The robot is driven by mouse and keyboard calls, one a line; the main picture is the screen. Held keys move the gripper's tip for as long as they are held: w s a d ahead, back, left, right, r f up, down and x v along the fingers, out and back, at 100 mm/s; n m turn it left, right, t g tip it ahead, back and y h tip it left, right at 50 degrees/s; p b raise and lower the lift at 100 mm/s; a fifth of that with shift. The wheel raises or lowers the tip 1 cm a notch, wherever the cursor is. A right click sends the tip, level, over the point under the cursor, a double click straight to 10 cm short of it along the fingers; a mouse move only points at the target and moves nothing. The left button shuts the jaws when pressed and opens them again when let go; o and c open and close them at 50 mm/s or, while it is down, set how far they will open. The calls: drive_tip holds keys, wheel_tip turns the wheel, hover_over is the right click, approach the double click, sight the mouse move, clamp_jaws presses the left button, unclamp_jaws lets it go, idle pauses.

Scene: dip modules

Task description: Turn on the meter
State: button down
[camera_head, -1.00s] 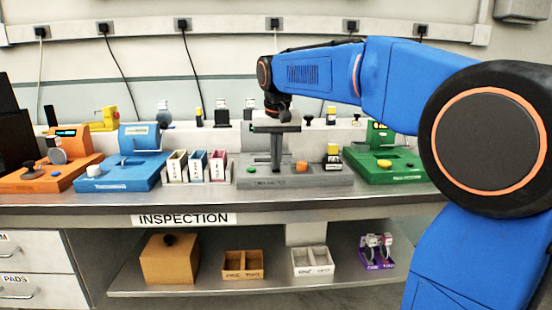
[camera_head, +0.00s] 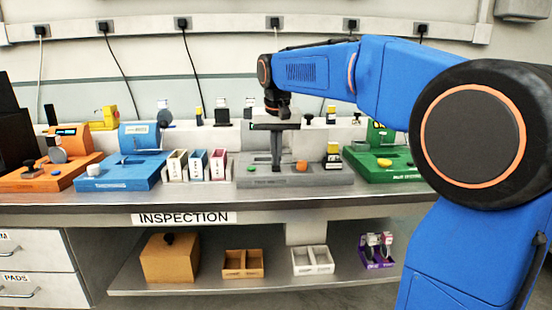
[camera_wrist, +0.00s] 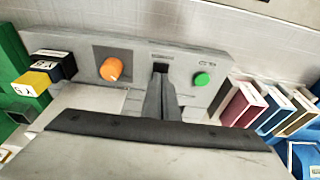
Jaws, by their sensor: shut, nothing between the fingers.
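A grey unit (camera_head: 330,180) stands on the bench, with a green button (camera_head: 250,168) on its left and an orange knob (camera_head: 301,166) on its right. No readable label tells me that it is the meter. My gripper (camera_head: 276,168) is shut and empty, pointing down over the unit between button and knob. In the wrist view my gripper (camera_wrist: 160,72) hides part of the panel; the orange knob (camera_wrist: 111,69) is left of the fingers and the green button (camera_wrist: 202,79) right. Whether the fingertips touch the unit I cannot tell.
An orange unit (camera_head: 45,178), a blue unit (camera_head: 125,178) and a green unit (camera_head: 385,172) share the bench. Small coloured bins (camera_head: 197,167) stand left of the grey unit. A black and yellow block (camera_head: 333,156) sits at its right rear. Boxes lie on the lower shelf.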

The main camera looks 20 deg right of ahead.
drive_tip(key=shift+r, duration=0.1)
drive_tip(key=shift+r, duration=0.3)
drive_tip(key=s+v, duration=0.2)
drive_tip(key=v, duration=1.1)
drive_tip(key=shift+a+f, duration=0.25)
drive_tip(key=shift+f, duration=0.05)
drive_tip(key=s+d+f+n+t, duration=0.1)
drive_tip(key=s+f, duration=1.3)
drive_tip(key=f, duration=0.2)
drive_tip(key=s+d+f+n+t, duration=0.1)
drive_tip(key=s+f+n, duration=0.1)
drive_tip(key=s+f, duration=1.2)
wheel_tip(320, 180, down, 4)
drive_tip(key=shift+s+r+y, duration=0.2)
drive_tip(key=shift+s+y, duration=0.2)
